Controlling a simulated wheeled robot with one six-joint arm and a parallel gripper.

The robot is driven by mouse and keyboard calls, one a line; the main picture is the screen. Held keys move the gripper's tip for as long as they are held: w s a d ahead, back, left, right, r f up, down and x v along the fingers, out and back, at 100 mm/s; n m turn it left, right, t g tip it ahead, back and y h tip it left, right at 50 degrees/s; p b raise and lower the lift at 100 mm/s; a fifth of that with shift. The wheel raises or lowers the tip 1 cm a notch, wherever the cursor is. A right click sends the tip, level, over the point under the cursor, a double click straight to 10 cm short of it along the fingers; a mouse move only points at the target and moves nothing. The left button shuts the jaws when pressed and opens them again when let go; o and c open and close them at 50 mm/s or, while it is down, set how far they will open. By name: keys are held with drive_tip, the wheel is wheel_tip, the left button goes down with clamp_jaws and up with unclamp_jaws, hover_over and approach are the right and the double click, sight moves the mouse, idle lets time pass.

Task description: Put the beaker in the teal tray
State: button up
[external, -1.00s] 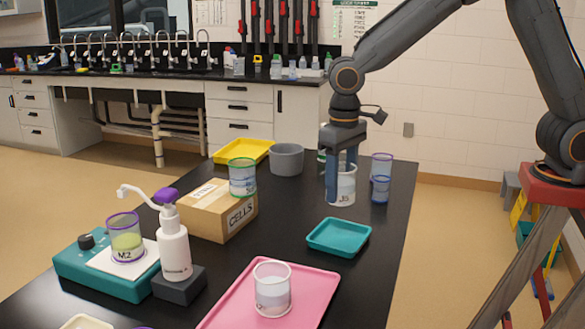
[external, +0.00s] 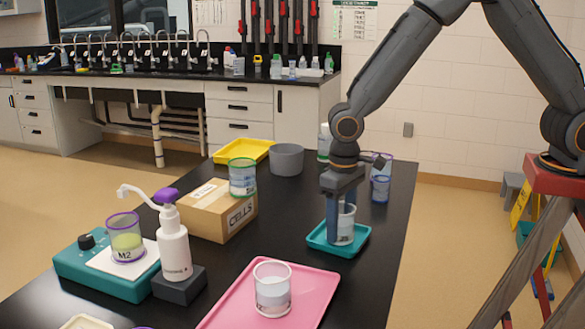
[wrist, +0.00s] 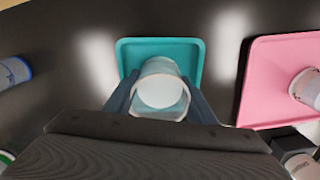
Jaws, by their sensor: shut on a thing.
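The beaker (external: 345,225) is a clear one with whitish contents and a dark label. My gripper (external: 340,235) is shut on it, with one finger on each side, and holds it upright. The teal tray (external: 313,241) is on the black bench, and the beaker is over or inside it. In the wrist view the beaker (wrist: 160,88) overlaps the near middle of the teal tray (wrist: 190,47). I cannot tell whether its base touches the tray floor.
A pink tray (external: 322,278) with another beaker (external: 272,290) is in front. A cardboard box (external: 205,215) with a green-rimmed beaker (external: 243,178) on it is to the left.

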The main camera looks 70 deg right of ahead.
drive_tip(key=shift+f, duration=0.15)
drive_tip(key=o, duration=1.1)
drive_tip(key=shift+o, duration=0.2)
wheel_tip(320, 180, up, 12)
drive_tip(key=b, duration=0.3)
drive_tip(key=s+d+f+n, duration=0.1)
drive_tip(key=s+d+f, duration=0.2)
drive_tip(key=s+d, duration=0.5)
drive_tip(key=s+d+f+n+t, duration=0.1)
drive_tip(key=s+d+f+n, duration=0.1)
drive_tip(key=s+d, duration=0.7)
drive_tip(key=shift+s+f+n, duration=0.3)
drive_tip(key=shift+s+f, duration=0.4)
drive_tip(key=shift+s, duration=0.05)
